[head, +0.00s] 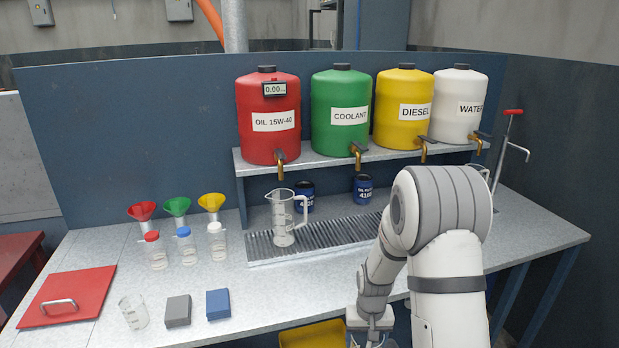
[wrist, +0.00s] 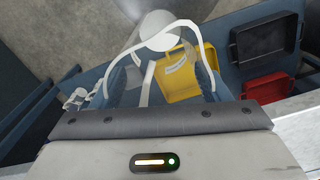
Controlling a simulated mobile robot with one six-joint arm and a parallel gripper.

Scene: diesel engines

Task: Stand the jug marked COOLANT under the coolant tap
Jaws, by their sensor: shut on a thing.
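The green coolant tank (head: 340,112) stands on the shelf, with its brass coolant tap (head: 357,155) at the front. A clear jug (head: 283,222) stands upright on the drip tray, below the oil tap and left of the coolant tap; no readable name shows on it. My gripper (head: 370,338) is low at the front of the bench, its tips cut off by the lower edge. In the wrist view my gripper (wrist: 155,88) is shut on a clear, white-edged thing that looks like a jug (wrist: 147,84). I cannot read a COOLANT mark on it.
The drip tray (head: 262,255) is bare below the coolant tap. Blue canisters (head: 363,188) stand behind it. Another clear vessel (head: 481,171) is partly hidden by my arm. Bottles, funnels, blocks and a red lid (head: 68,290) occupy the left. A yellow bin (head: 312,335) is below the bench.

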